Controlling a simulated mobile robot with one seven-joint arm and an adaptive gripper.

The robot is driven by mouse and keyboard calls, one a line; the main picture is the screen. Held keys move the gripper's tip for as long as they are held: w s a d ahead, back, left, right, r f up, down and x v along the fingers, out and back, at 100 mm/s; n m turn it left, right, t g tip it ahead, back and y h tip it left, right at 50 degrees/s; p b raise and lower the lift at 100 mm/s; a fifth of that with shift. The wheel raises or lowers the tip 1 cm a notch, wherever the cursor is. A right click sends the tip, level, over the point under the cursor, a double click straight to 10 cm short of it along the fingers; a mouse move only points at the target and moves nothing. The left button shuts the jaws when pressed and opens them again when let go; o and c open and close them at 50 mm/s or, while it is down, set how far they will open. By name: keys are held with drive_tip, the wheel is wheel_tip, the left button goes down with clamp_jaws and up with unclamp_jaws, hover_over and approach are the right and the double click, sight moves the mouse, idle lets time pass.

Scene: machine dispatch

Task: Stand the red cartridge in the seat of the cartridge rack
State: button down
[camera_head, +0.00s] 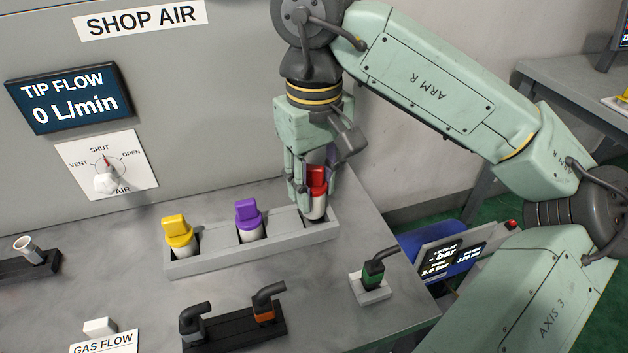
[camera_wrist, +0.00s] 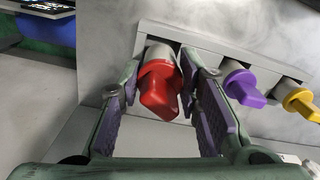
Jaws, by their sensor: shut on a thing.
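The red cartridge (camera_head: 317,180) has a red cap and a pale body. It is upright between the fingers of my gripper (camera_head: 313,198), at the right end of the grey cartridge rack (camera_head: 255,257). In the wrist view the red cartridge (camera_wrist: 158,88) lies between the two purple-padded fingers of my gripper (camera_wrist: 160,72), which is shut on it. Its lower end is at the rack's end compartment. How deep it sits there, and whether it touches the floor of the seat, I cannot tell.
A purple cartridge (camera_head: 248,220) and a yellow cartridge (camera_head: 178,235) stand in the rack to the left. In front are a green-banded fitting (camera_head: 373,272) on a small block and a black holder (camera_head: 235,332) with two fittings. The panel wall (camera_head: 215,100) rises close behind.

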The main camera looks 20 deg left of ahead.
drive_tip(key=shift+f+b, duration=1.5)
drive_tip(key=shift+f, duration=0.4)
drive_tip(key=shift+r, duration=0.1)
drive_tip(key=c, duration=1.1)
unclamp_jaws()
drive_tip(key=shift+o, duration=0.3)
drive_tip(key=o, duration=0.3)
drive_tip(key=shift+o, duration=0.2)
drive_tip(key=shift+r, duration=0.1)
drive_tip(key=shift+r+p, duration=2.55)
drive_tip(key=shift+r, duration=0.4)
